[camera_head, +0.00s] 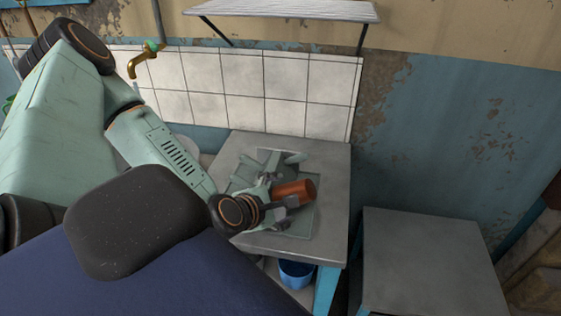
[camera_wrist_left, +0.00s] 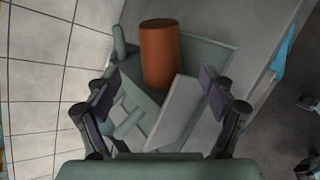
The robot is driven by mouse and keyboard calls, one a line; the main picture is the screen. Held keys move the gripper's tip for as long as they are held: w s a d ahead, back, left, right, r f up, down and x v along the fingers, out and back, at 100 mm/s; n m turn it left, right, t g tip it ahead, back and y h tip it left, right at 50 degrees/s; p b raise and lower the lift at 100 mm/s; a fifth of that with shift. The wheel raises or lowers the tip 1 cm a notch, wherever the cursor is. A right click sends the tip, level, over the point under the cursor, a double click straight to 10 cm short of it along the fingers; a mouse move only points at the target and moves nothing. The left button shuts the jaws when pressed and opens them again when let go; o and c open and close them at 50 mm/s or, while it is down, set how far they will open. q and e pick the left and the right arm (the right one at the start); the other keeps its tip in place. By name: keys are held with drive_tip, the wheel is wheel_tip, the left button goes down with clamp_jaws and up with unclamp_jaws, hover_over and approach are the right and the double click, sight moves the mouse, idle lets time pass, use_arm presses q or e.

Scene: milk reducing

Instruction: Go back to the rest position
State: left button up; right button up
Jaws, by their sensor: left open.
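My left gripper (camera_head: 280,197) is over the grey table in the head view, its arm coming in from the left. In the left wrist view its two fingers (camera_wrist_left: 160,88) are spread wide apart, with nothing clamped between them. An orange-brown cylinder (camera_head: 296,190) is just beyond the fingers; it also shows in the left wrist view (camera_wrist_left: 160,52). A pale grey block (camera_wrist_left: 178,110) lies nearer, seen between the fingers. Both are at a grey-green device or tray (camera_wrist_left: 205,50); how they rest on it is unclear. My right gripper does not show.
The grey table (camera_head: 333,165) stands against a white tiled wall (camera_head: 245,80) with a brass tap (camera_head: 141,63). A shelf (camera_head: 290,10) hangs above. A blue bucket (camera_head: 296,272) is below the table. A lower bare grey table (camera_head: 430,260) stands at the right.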

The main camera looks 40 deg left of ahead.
sight(294, 192)
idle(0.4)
use_arm(q)
drive_tip(key=shift+w+f, duration=0.1)
drive_tip(key=shift+x, duration=3.7)
